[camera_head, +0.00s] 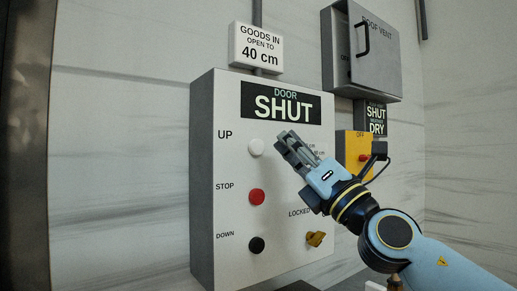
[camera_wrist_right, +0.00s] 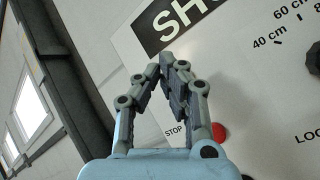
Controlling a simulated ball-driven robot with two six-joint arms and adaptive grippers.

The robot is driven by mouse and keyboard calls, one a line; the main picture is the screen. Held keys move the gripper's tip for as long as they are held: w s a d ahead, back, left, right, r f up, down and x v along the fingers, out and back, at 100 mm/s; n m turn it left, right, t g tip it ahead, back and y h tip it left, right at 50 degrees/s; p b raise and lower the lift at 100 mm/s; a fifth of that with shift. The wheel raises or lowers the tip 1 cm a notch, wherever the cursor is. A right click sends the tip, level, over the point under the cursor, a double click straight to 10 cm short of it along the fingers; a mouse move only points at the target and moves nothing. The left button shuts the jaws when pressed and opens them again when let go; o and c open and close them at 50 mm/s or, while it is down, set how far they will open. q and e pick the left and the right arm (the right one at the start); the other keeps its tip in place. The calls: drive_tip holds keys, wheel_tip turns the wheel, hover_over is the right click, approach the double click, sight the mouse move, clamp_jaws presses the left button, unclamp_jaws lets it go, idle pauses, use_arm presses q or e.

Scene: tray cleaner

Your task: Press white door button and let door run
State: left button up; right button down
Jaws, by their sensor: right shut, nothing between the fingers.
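The white UP button (camera_head: 256,147) sits on the left side of the grey door control box (camera_head: 228,240). Below it are the red STOP button (camera_head: 257,196) and the black DOWN button (camera_head: 257,244). The display (camera_head: 281,103) on the box reads DOOR SHUT. My right gripper (camera_head: 282,138) is shut and empty, in front of the box just right of the white button and apart from it in the picture. In the right wrist view its closed fingers (camera_wrist_right: 170,68) hide the white button; the red button (camera_wrist_right: 218,132) shows beside them. My left gripper is out of view.
A sign (camera_head: 257,48) above the box reads GOODS IN OPEN TO 40 cm. A yellow key switch (camera_head: 316,239) marked LOCKED sits low on the box. A roof vent box (camera_head: 377,70) and a yellow switch box (camera_head: 352,146) are on the right.

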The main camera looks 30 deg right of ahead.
sight(257, 147)
drive_tip(key=shift+w+a+b, duration=0.15)
drive_tip(key=shift+w+b, duration=0.35)
drive_tip(key=shift+w, duration=1.35)
drive_tip(key=shift+w, duration=0.1)
drive_tip(key=shift+w, duration=0.35)
